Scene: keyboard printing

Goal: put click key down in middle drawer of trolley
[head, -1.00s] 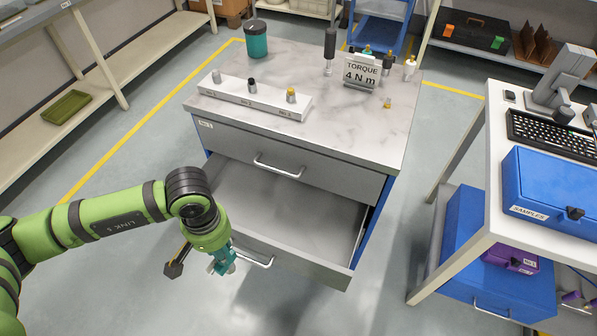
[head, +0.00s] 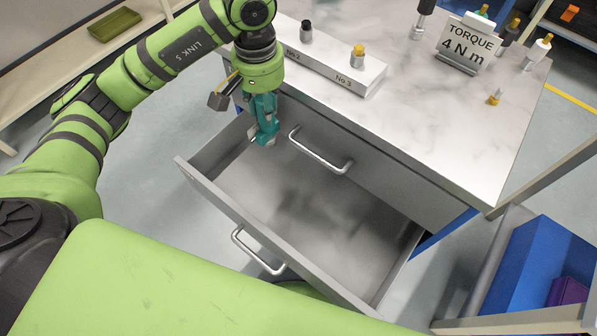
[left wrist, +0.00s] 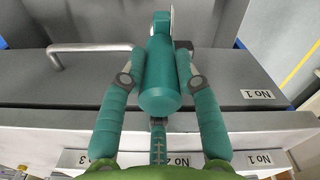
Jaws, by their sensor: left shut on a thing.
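The click key (left wrist: 160,85) has a thick teal body with a lighter grey-white part at its far end. In the left wrist view it lies between the two teal fingers of my left gripper (left wrist: 160,78), which is shut on it. In the head view my left gripper (head: 264,130) points down over the left rear part of the open drawer, close to the front of the closed top drawer. The open middle drawer (head: 330,225) of the trolley (head: 440,130) is pulled out, and its visible floor looks empty. My right gripper is not in view.
The closed top drawer's handle (head: 320,152) sticks out just right of my left gripper. On the trolley top stand a white numbered rack (head: 335,72) and a "TORQUE 4 N m" sign (head: 468,42).

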